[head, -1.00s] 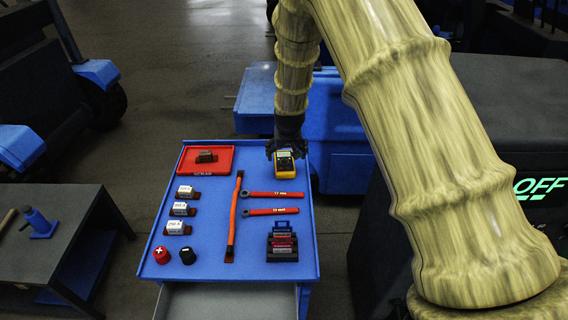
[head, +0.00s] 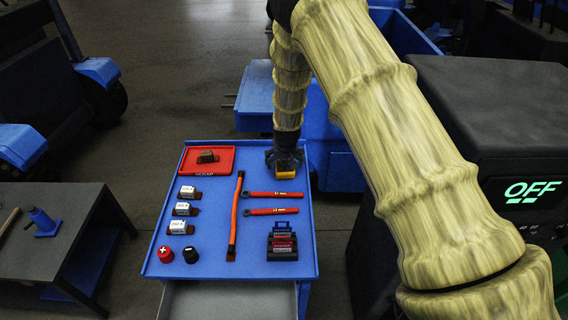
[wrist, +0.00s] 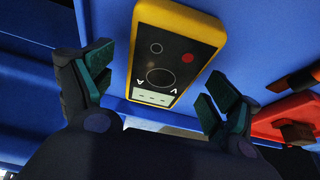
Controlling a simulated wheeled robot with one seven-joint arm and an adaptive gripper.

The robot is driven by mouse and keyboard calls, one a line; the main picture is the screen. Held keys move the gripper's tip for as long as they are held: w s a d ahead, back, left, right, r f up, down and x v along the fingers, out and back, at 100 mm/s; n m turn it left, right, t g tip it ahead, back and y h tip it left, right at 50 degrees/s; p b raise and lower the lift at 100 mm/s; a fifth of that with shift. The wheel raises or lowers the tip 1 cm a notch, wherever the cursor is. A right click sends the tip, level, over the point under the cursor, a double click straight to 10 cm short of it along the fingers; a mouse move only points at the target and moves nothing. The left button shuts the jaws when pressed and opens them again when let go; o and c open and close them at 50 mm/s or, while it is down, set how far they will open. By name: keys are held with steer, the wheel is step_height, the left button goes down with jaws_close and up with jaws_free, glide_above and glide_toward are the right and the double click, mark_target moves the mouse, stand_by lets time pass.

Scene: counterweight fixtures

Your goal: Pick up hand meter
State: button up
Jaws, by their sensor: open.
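The hand meter is a yellow-cased device with a dark face, a round dial and a red button. In the wrist view the hand meter (wrist: 178,55) lies on the blue surface, between and just ahead of the fingers. In the head view only its yellow lower end (head: 285,175) shows, with the rest hidden under my gripper (head: 285,160). In the wrist view my gripper (wrist: 155,95) is open, its two teal-padded fingers apart on either side of the meter. I cannot tell whether either finger touches it.
The meter lies on a blue cart top (head: 210,255). A red tray (head: 225,168) with a dark block is left of it. Red wrenches (head: 272,211), an orange-handled bar (head: 236,218), white labelled blocks (head: 182,209), a fuse holder (head: 283,243) and two knobs stand nearer. A blue bin (head: 335,125) is behind.

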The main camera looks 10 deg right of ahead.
steer(key=c, duration=1.3)
